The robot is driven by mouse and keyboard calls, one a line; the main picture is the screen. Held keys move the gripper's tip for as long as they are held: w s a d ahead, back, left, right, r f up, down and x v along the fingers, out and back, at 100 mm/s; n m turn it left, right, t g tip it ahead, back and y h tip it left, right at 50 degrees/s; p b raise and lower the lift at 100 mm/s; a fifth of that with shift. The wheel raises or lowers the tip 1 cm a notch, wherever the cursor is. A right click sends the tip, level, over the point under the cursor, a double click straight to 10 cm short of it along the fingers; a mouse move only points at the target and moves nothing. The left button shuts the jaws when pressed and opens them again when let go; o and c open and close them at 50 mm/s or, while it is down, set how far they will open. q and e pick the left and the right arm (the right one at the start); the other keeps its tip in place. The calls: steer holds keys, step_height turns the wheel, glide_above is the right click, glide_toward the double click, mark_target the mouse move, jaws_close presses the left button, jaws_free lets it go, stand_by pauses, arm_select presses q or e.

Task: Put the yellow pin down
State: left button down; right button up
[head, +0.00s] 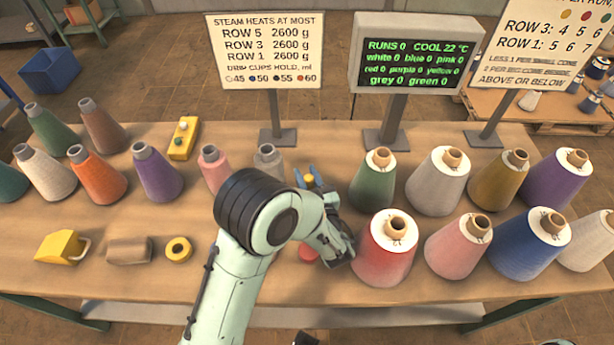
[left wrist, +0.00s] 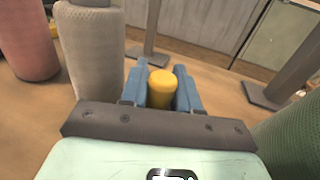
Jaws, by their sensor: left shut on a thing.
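My left gripper (head: 308,176) reaches over the bench between the grey cone and the green cone. Its two blue fingers are shut on the yellow pin (head: 309,179). In the left wrist view the pin (left wrist: 161,84) shows as a short yellow cylinder with a rounded top, between the fingertips (left wrist: 161,88). Its lower part is hidden by the gripper, and I cannot tell whether it touches the bench top.
A grey cone (head: 268,159) and a pink cone (head: 213,166) stand left of the gripper. A green cone (head: 372,185) and a red cone (head: 383,255) stand right. Sign posts (head: 277,120) stand behind.

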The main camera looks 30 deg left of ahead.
mark_target(310, 186)
arm_select(q)
steer(key=shift+f, duration=0.15)
steer(key=c, duration=0.8)
jaws_free()
steer(key=shift+s+d+r, duration=0.2)
steer(key=shift+d, duration=0.05)
steer(key=v, duration=0.7)
steer(key=shift+a, duration=0.1)
